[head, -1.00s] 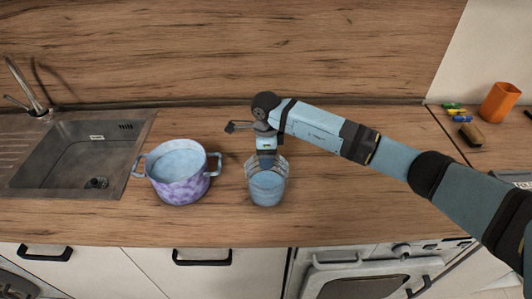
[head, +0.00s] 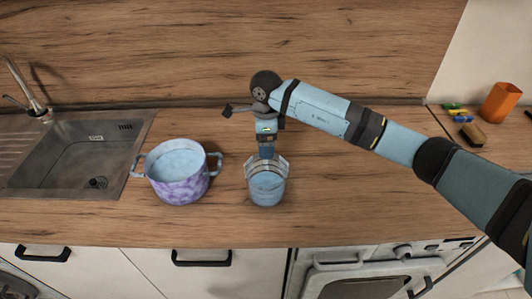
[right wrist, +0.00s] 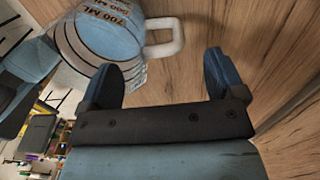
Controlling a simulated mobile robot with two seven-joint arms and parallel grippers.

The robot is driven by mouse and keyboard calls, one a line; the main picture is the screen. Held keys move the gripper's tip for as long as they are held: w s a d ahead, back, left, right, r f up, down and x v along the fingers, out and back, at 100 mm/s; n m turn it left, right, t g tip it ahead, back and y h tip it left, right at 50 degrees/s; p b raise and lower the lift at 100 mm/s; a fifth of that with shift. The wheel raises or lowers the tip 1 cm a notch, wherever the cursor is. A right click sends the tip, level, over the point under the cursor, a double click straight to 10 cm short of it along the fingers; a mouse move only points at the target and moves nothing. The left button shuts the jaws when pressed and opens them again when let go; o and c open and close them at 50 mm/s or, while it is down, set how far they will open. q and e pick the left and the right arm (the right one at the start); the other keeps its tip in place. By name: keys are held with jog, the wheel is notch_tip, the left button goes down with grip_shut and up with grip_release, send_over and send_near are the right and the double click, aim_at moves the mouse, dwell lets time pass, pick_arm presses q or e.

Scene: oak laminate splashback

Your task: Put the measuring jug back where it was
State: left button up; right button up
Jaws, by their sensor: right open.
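The measuring jug (head: 267,191) stands upright on the wooden worktop, to the right of the purple pot. It is clear with a bluish look. In the right wrist view the jug (right wrist: 92,38) shows dark volume markings on orange, and its pale handle (right wrist: 166,36) points towards the space ahead of the fingers. My right gripper (right wrist: 160,72) is open and empty, with the handle beyond its fingertips and apart from them. In the head view my right gripper (head: 267,158) is just behind the jug, and its fingertips are hard to make out. My left gripper is out of view.
A purple-and-white pot (head: 180,175) with two handles stands left of the jug. The sink (head: 85,160) is further left. An orange cup (head: 500,101) and a brown brush-like block (head: 472,135) are at the far right. The worktop (head: 350,205) right of the jug is clear.

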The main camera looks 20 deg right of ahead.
notch_tip(320, 180, up, 6)
jog(key=shift+w+b, duration=0.1)
jog(key=shift+b, duration=0.3)
jog(key=shift+r, duration=0.45)
